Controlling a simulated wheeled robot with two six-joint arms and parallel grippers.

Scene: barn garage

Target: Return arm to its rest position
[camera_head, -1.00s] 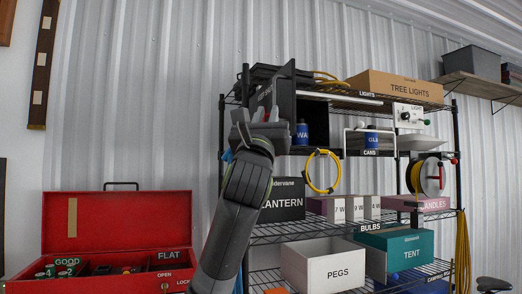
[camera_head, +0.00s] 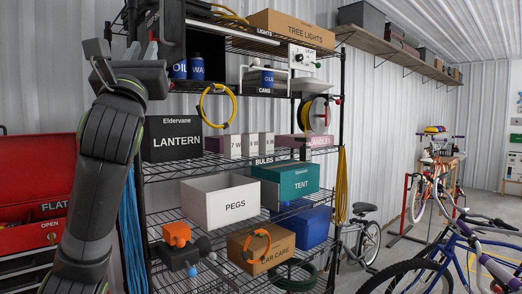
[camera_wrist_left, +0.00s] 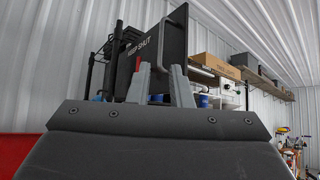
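My left arm rises from the bottom left of the head view, in front of the red toolbox and the left edge of the shelving. My left gripper (camera_head: 126,60) is raised and points up and away, near the top left of the shelving. In the left wrist view its two grey fingers (camera_wrist_left: 160,75) stand apart with nothing held between them. Beyond them is a dark cabinet door (camera_wrist_left: 165,48) marked KEEP SHUT, standing open; I cannot tell how far it is from the fingertips. My right gripper is not in view.
The wire shelving holds a lantern box (camera_head: 176,141), a white pegs bin (camera_head: 220,203), a teal tent box (camera_head: 290,182) and a car care box (camera_head: 262,248). A red toolbox (camera_head: 35,165) stands at left. Bicycles (camera_head: 440,255) occupy the right, with open floor beyond.

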